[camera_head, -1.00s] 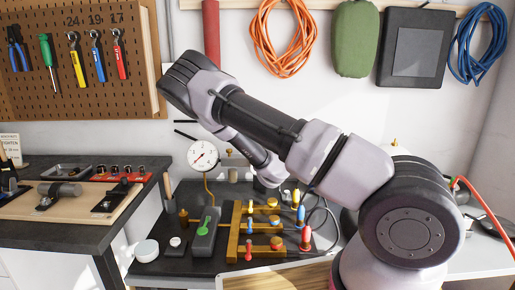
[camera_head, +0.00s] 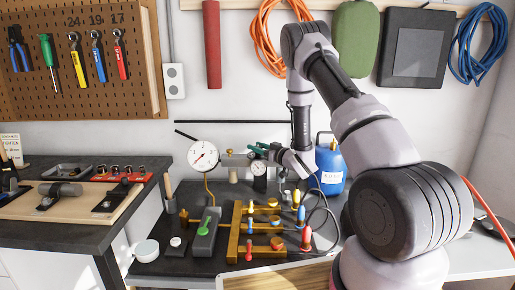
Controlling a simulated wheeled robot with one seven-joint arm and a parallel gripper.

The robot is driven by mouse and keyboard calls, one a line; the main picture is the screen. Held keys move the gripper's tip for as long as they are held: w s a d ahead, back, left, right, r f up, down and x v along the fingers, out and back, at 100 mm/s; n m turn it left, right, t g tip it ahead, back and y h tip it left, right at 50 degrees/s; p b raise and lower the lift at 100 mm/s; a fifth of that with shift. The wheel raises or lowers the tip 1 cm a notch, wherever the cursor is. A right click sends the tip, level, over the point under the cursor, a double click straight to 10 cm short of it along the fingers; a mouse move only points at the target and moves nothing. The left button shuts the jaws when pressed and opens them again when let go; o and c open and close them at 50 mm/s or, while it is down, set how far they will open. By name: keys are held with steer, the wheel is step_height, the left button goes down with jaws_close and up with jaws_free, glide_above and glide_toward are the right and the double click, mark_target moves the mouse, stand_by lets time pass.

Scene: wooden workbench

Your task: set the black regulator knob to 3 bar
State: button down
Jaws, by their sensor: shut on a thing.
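My gripper (camera_head: 262,152) is at the regulator assembly at the back of the dark bench, reaching in from the right. Its jaws are shut at the regulator, on what appears to be the black knob. The jaws cover the knob, so its pointer and setting cannot be read. A small round gauge (camera_head: 259,168) with a white face sits just below the jaws. It is too small to read. A larger white dial gauge (camera_head: 203,155) with a red needle stands to the left on a brass pipe.
A brass manifold (camera_head: 236,228) with several coloured handles stands in front of the regulator. A blue gas cylinder (camera_head: 331,172) stands close to the right of my gripper. A dark hose loops at right.

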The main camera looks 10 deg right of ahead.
steer(key=shift+n+g+y, duration=0.8)
steer(key=shift+n+y, duration=0.2)
steer(key=shift+y, duration=0.1)
steer(key=shift+c, duration=2)
jaws_free()
steer(key=shift+f, duration=0.1)
steer(key=v, duration=1)
steer(key=shift+s+d, duration=0.25)
steer(key=shift+d, duration=0.1)
